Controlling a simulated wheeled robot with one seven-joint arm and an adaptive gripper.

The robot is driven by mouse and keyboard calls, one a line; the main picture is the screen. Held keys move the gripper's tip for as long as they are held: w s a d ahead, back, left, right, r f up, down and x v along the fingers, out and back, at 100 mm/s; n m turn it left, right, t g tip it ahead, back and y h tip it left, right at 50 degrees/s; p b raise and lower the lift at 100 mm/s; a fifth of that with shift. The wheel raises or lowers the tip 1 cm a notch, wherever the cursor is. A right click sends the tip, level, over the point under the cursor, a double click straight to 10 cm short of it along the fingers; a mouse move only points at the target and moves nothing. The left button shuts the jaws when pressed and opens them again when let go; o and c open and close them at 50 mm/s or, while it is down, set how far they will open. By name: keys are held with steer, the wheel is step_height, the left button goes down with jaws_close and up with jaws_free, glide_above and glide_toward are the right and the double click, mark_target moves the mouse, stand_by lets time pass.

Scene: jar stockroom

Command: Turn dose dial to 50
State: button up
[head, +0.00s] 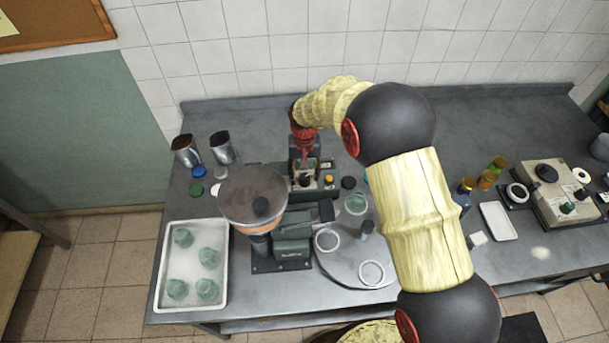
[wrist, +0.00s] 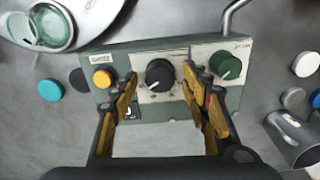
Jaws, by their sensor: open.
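A grey-green control box (wrist: 120,52) fills the middle of the wrist view. A black round dial (wrist: 160,75) with a pale pointer line sits on its white scale plate. A green knob (wrist: 225,66) is to its right and a yellow button (wrist: 103,79) to its left. The labels are too small to read, so I cannot tell for sure which is the dose dial. My gripper (wrist: 161,84) is open, its fingers on either side of the black dial, with no clear contact. In the head view my gripper (head: 304,165) is over the box, partly hiding it.
A filling machine with a round hopper (head: 253,195) stands left of the box, beside a turntable (head: 348,262) with jars. Loose caps, including a teal one (wrist: 50,90), and a metal cup (wrist: 292,138) lie near.

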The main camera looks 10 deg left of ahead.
mark_target(305, 176)
step_height(305, 176, up, 11)
stand_by(0.4)
steer(key=shift+r, duration=0.1)
steer(key=s+d+r+m+t+b, duration=0.1)
steer(key=s+d+r+b, duration=0.1)
steer(key=s+d+r, duration=0.45)
steer(key=s+d+r+t+b, duration=0.2)
steer(key=s+d+r, duration=0.1)
steer(key=d+r, duration=0.55)
steer(key=s+d+f+t+b, duration=0.1)
steer(key=s+d+b, duration=0.1)
steer(key=s+d, duration=0.4)
steer(key=s+d+f+m+t+b, duration=0.1)
steer(key=s+d, duration=0.6)
steer(key=s, duration=0.7)
steer(key=shift+d+f+t+b, duration=0.3)
steer(key=shift+f+b, duration=0.2)
steer(key=shift+f, duration=0.05)
